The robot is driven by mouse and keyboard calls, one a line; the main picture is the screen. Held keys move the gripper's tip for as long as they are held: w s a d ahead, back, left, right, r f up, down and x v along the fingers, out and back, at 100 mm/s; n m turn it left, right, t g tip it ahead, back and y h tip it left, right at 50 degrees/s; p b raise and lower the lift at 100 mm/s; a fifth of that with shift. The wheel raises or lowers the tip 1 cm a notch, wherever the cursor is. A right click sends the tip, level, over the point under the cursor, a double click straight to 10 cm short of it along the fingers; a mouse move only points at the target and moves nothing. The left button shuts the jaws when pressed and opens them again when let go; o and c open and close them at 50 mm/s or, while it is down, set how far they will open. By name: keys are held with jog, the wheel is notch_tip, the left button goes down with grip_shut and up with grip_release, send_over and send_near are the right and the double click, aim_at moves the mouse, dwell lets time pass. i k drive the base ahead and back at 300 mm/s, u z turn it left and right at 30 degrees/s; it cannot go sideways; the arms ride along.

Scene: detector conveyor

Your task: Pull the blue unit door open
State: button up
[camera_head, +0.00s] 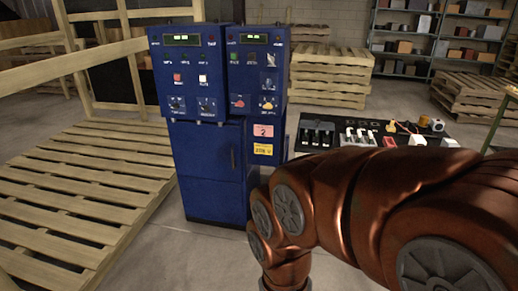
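The blue unit (208,134) stands upright on the floor left of the middle, with two control panels on top. Its blue door (210,153) is below the left panel and looks shut, flush with the cabinet. A small dark handle (233,157) is on the door's right side. My copper-coloured arm reaches in from the right and bends down in front of the unit's lower right part, hiding some of it. My gripper is not in view; the arm runs out at the bottom edge. I cannot tell how far it is from the handle.
Wooden pallets (85,178) cover the floor left of the unit, with a wooden frame above them. A black table (322,123) with switches and small parts stands to the right. Stacked pallets (326,75) and shelves are behind. Some bare floor lies in front of the unit.

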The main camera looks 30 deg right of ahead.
aim_at(205, 150)
jog(key=z, duration=0.25)
jog(key=i, duration=0.65)
jog(key=u, duration=0.6)
jog(key=i, duration=0.7)
jog(key=u, duration=0.65)
